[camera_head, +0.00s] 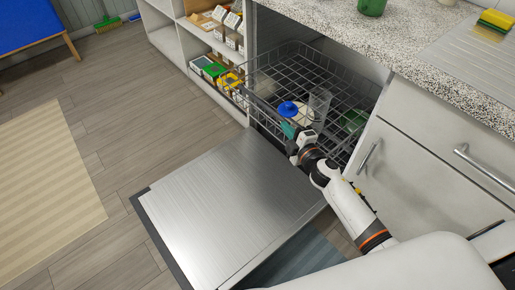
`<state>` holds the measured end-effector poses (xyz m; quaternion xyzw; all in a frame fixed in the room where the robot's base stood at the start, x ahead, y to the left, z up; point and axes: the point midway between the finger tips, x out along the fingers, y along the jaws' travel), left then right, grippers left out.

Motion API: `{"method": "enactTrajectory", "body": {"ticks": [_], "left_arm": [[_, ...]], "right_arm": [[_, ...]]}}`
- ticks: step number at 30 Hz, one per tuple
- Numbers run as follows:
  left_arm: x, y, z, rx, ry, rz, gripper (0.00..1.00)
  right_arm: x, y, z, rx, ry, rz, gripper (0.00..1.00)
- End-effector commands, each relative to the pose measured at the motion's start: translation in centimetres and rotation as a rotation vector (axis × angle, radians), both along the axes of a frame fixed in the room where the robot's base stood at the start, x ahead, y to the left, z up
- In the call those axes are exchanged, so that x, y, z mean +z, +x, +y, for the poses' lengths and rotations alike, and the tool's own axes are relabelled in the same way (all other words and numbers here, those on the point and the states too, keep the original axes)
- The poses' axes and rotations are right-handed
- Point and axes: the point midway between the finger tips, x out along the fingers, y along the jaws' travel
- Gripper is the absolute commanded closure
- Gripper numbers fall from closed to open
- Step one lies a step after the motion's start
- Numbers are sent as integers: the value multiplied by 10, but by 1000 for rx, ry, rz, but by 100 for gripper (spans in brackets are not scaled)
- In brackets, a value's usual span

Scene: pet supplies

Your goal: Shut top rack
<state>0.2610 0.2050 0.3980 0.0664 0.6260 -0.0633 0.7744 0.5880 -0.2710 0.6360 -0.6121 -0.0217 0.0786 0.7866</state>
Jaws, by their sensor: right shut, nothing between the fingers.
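The top rack (318,68) is a grey wire basket in the open dishwasher under the counter. Its front part stands out past the cabinet front, above the lowered door. Through the wires I see a white item with a blue lid (288,109), a clear glass-like item (319,103) and a green item (353,121). My right gripper (290,132) is shut and empty at the front side of the rack. Whether it touches the wires I cannot tell. My left gripper is not in view.
The steel dishwasher door (225,205) lies folded down in front of the rack. Shelves (205,50) with boxed goods stand to the left. A speckled counter (425,50) and white drawers (420,175) are to the right. The wooden floor at left is mostly clear.

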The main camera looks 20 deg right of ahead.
Motion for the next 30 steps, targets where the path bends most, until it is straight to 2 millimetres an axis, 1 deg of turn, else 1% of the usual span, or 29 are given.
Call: {"method": "enactTrajectory", "body": {"ticks": [1, 3, 6, 9, 15, 18, 22, 26, 30], "left_arm": [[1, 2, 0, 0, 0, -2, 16], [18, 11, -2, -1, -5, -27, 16], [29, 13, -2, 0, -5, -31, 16], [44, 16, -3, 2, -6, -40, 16], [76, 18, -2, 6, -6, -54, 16], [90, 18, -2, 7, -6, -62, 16], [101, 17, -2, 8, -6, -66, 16], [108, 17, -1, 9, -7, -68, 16], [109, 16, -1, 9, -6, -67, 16]], "right_arm": [[-1, 6, -16, -3, -5, 0, 100], [-1, 14, -34, -4, -5, 0, 100], [-1, 24, -59, -3, -5, -1, 100], [-2, 33, -81, -3, -4, 0, 100], [-2, 47, -115, -3, -2, 0, 100], [-2, 51, -126, -2, -2, 1, 100], [-1, 56, -136, -1, 0, 0, 100], [-1, 57, -140, 0, 0, 1, 100], [0, 58, -142, 0, 0, 1, 100]]}}
